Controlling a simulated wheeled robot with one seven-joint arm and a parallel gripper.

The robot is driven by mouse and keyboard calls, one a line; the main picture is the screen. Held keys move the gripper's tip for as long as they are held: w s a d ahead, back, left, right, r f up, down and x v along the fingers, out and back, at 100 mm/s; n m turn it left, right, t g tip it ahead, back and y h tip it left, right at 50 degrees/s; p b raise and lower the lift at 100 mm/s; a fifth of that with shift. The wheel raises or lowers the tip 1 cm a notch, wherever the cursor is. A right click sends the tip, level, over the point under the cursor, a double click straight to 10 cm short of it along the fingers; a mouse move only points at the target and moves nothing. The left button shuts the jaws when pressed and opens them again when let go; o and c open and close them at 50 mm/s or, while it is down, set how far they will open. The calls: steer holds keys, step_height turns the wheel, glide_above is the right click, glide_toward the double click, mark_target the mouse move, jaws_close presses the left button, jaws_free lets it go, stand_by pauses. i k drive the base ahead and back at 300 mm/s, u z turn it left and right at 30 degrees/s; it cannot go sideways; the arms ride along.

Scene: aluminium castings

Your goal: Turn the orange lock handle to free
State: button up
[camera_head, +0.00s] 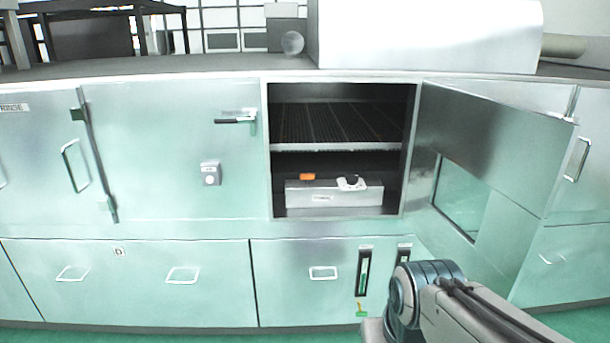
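A small orange piece (307,177), which looks like the orange lock handle, sits on top of a low grey box (300,192) inside an open compartment. It is too small to tell which way it is turned. A white and dark round part (351,183) sits on the same box, to its right. My arm rises into the lower right of the head view, in front of the cabinet and well apart from the box. My gripper is not in view.
The compartment door (490,140) stands open to the right, with a window low in it. A wire shelf (340,146) spans the compartment above the box. Closed steel doors and drawers surround it. A small yellow and green piece (361,310) shows below a slot (364,272).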

mark_target(311, 177)
steer(key=z, duration=0.3)
steer(key=i, duration=1.9)
steer(key=u, duration=0.35)
